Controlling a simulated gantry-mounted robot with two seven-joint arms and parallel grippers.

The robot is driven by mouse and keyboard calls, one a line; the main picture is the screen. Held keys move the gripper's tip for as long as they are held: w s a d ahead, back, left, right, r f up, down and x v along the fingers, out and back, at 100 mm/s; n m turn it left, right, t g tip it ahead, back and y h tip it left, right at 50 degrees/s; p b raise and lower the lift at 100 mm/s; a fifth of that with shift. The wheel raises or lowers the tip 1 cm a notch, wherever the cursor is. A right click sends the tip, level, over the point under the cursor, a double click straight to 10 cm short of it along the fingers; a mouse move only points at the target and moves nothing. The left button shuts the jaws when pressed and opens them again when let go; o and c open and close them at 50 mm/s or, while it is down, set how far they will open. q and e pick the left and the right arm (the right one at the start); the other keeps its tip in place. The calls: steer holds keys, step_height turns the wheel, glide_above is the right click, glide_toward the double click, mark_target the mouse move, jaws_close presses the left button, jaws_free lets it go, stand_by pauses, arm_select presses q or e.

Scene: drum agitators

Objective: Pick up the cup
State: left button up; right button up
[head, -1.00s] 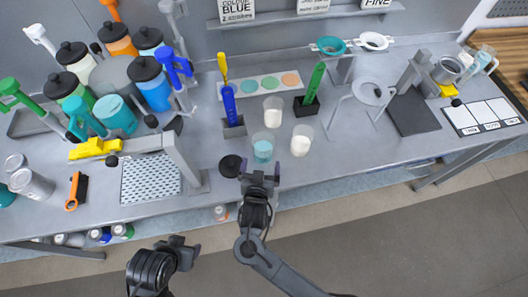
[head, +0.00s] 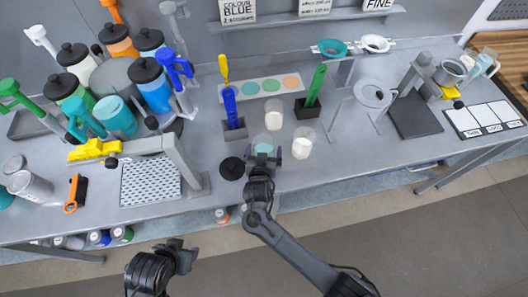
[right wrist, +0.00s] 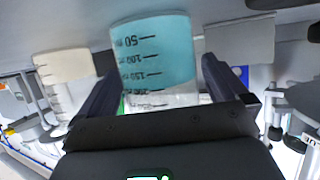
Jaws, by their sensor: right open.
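A clear graduated cup with light blue contents (head: 263,148) stands near the table's front edge, partly hidden behind my right gripper (head: 264,157). In the right wrist view the blue-filled cup (right wrist: 155,60) is between the two open fingers of my right gripper (right wrist: 155,95). I cannot tell whether the fingers touch it. Two similar cups hold white contents, one behind (head: 273,119) and one to the right (head: 302,145). My left gripper (head: 180,255) is off the table at the lower left, away from the cups; its jaw state is unclear.
A black round lid (head: 231,168) lies just left of the blue cup. Blue (head: 232,122) and green (head: 313,95) scoops stand in dark holders behind. A grey stand (head: 175,155) is further left. A white funnel stand (head: 372,98) is to the right.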

steer(key=c, duration=1)
steer(key=shift+c, duration=0.5)
steer(key=shift+r, duration=0.2)
